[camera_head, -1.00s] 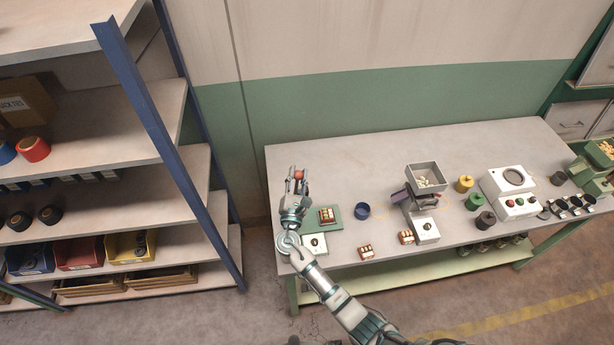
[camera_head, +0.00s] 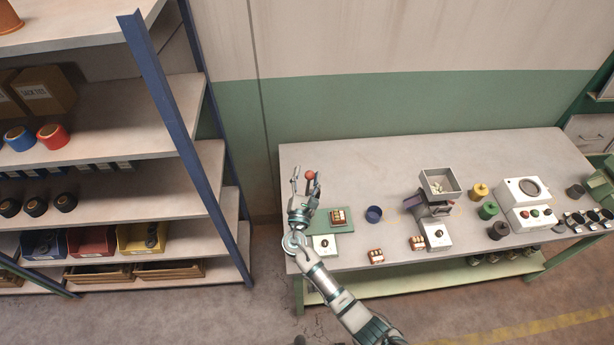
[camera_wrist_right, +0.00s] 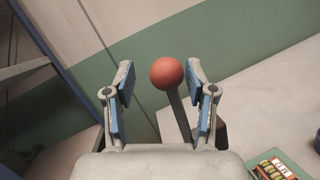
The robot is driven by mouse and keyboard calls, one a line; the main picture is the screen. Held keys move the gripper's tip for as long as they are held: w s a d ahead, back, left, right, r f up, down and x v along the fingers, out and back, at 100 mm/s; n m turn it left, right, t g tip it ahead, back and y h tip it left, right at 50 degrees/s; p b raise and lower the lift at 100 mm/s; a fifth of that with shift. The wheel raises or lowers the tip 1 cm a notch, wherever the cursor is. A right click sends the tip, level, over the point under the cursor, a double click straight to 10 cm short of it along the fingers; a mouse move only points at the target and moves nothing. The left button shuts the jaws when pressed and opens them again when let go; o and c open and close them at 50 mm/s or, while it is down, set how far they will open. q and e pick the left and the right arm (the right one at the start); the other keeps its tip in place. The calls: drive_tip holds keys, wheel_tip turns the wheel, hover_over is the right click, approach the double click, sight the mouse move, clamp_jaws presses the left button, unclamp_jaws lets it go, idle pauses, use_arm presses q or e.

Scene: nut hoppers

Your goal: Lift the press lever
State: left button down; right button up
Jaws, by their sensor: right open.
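The press lever shows as a red ball knob (camera_head: 310,175) at the left end of the table; in the right wrist view the knob (camera_wrist_right: 167,73) tops a grey rod (camera_wrist_right: 180,113). My right gripper (camera_head: 304,178) is open there. In the wrist view its blue-padded fingers (camera_wrist_right: 162,98) stand on either side of the rod, with a gap on both sides. The knob appears nearer the middle of the gap, beyond the palm. My left gripper is not in view.
A small nut block (camera_head: 338,216) sits on the green base, with more blocks (camera_head: 376,256) nearby. A blue cup (camera_head: 374,214) and a hopper (camera_head: 440,183) stand to the right. A blue-post shelf (camera_head: 190,170) stands left of the table (camera_head: 400,165).

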drive_tip(key=v, duration=1.2)
